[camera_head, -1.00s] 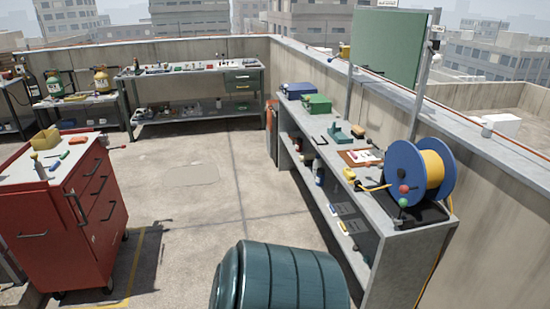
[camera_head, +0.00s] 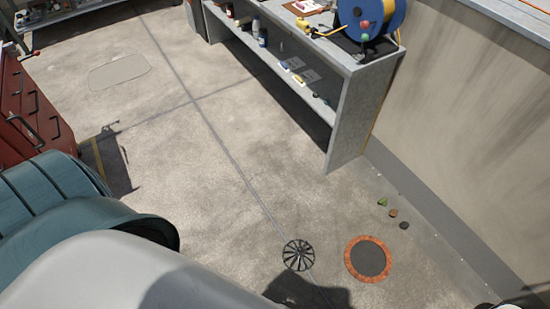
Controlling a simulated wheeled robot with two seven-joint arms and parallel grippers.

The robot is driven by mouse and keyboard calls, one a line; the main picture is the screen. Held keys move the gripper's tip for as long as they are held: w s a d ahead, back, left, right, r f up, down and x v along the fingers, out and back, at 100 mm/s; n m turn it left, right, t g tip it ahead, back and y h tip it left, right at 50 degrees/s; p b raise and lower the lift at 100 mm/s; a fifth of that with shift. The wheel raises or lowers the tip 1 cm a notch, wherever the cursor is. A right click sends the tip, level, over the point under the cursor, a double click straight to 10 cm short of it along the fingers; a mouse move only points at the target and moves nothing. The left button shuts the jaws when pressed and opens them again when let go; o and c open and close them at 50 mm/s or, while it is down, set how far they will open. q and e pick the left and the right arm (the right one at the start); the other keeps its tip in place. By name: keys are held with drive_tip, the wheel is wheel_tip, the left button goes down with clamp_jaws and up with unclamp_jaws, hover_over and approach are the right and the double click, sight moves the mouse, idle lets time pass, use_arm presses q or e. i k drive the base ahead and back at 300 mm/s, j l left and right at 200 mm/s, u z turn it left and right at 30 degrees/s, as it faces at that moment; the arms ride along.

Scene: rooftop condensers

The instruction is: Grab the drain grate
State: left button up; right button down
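The drain grate (camera_head: 298,255) is a round black grate with spokes. It lies flat on the concrete floor near the bottom of the head view, right of centre, with a dark shadow just below it. A round drain (camera_head: 368,259) with a rusty orange ring and a dark grey middle is in the floor to its right, a short gap away. Neither gripper can be made out, and nothing is seen touching the grate.
A grey shelf bench (camera_head: 348,125) with a blue cable reel (camera_head: 350,18) stands above the grate along the parapet wall (camera_head: 460,130). Small bits (camera_head: 393,212) lie near the drain. A red cabinet (camera_head: 30,110) and a teal ribbed object (camera_head: 45,195) are at the left. The middle floor is clear.

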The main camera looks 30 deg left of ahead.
sight(300, 251)
drive_tip(key=k+j+u, duration=0.15)
drive_tip(key=k+j, duration=0.45)
drive_tip(key=k, duration=0.15)
